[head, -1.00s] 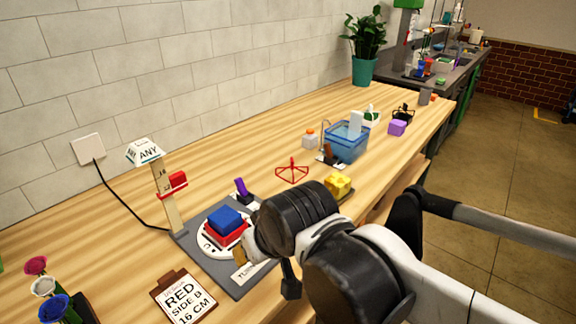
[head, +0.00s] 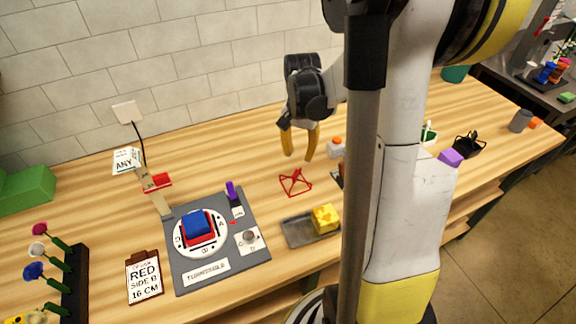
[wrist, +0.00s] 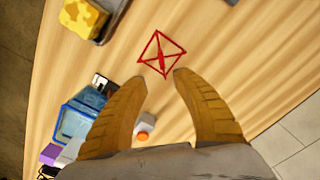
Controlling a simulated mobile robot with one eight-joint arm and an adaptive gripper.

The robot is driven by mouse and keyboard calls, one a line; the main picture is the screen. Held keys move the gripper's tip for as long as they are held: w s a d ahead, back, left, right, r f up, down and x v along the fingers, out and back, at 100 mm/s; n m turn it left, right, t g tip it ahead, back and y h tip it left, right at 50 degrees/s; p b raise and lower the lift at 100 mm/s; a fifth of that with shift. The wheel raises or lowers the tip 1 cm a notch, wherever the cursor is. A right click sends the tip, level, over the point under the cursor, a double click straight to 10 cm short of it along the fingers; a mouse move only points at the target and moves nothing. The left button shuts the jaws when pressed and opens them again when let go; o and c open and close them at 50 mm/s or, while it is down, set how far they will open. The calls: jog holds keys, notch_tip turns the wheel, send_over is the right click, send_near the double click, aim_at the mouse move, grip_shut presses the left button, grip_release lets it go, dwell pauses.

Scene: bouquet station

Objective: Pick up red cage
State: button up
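The red cage (head: 295,182) is a small open wire frame standing on the wooden table, right of the grey turntable board. It also shows in the wrist view (wrist: 161,54), just beyond my fingertips. My gripper (head: 299,157) has yellow fingers pointing down above the table, slightly above and behind the cage. In the wrist view my gripper (wrist: 166,82) has its fingers spread with nothing between them. The cage is not touched.
A grey tray with a yellow block (head: 326,218) lies in front of the cage. The turntable board (head: 262,250) with red and blue blocks is to the left. A white bottle with an orange cap (head: 336,149) and a blue bin (wrist: 75,124) are nearby. My arm hides part of the table.

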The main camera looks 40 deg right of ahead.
aim_at(296, 172)
jog(key=f+b, duration=0.1)
jog(key=f, duration=0.2)
jog(key=f+b, duration=0.1)
jog(key=f, duration=0.2)
jog(key=a+f+b, duration=0.1)
jog(key=f, duration=0.2)
jog(key=shift+f, duration=0.15)
grip_shut()
